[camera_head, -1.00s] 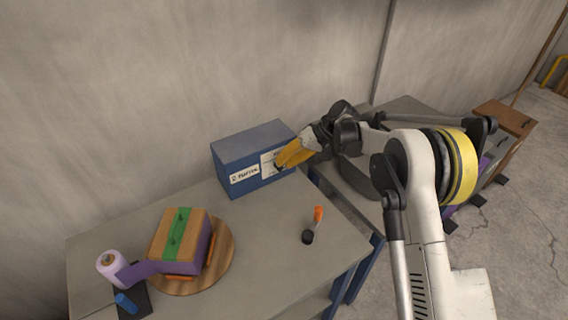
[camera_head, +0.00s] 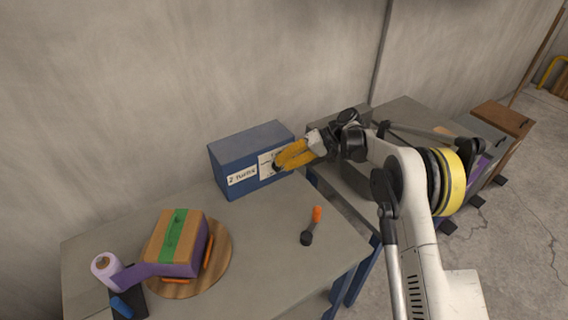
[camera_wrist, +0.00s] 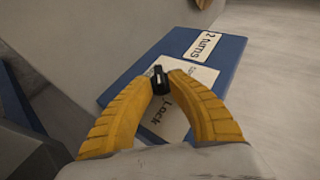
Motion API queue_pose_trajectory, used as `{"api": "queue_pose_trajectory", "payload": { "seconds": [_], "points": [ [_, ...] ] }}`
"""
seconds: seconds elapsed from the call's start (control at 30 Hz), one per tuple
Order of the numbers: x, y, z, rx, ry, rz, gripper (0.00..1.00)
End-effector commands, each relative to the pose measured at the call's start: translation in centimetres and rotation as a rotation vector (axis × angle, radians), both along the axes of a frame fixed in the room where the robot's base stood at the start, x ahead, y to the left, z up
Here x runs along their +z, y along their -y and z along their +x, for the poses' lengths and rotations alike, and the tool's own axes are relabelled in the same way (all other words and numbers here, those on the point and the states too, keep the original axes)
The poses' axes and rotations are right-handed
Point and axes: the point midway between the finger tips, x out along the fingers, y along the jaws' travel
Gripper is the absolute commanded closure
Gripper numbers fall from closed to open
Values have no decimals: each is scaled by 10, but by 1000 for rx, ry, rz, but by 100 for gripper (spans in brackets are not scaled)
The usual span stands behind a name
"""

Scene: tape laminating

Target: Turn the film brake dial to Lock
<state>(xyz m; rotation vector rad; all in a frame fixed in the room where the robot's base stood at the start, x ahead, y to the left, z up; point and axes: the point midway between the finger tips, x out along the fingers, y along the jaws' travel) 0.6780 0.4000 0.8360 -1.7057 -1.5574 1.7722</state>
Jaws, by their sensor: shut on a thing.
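The blue box (camera_head: 240,150) stands at the back of the table, with a white label on its front. In the wrist view, the box face (camera_wrist: 222,62) shows a "2 turns" label and a white panel (camera_wrist: 170,124) with the word "Lock". The black dial (camera_wrist: 160,80) sits on this panel, between the yellow fingertips. My gripper (camera_wrist: 161,82) is shut on the dial, and it also shows in the head view (camera_head: 279,164) at the right part of the box front. The fingers hide part of the panel's other markings, so the dial's setting is unclear.
A purple-wrapped carton (camera_head: 176,243) with green tape rests on a round wooden turntable (camera_head: 222,262). A film roll (camera_head: 104,266) stands left of it. An orange-and-black tool (camera_head: 312,224) lies on the grey table. The table between tool and turntable is clear.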

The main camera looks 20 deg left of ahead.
Motion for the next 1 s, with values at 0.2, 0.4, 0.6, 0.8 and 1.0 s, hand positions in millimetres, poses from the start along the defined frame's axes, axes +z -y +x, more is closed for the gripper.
{"api": "queue_pose_trajectory", "payload": {
  "seconds": [0.2, 0.4, 0.6, 0.8, 1.0],
  "points": [
    [-1, -1, -1, 3, 0, -1, 67],
    [1, 2, 0, 1, 0, -1, 67],
    [20, 26, 10, -1, 0, -1, 67],
    [47, 60, 23, 1, -1, -2, 67],
    [64, 83, 32, 4, 0, -1, 67]
  ]
}}
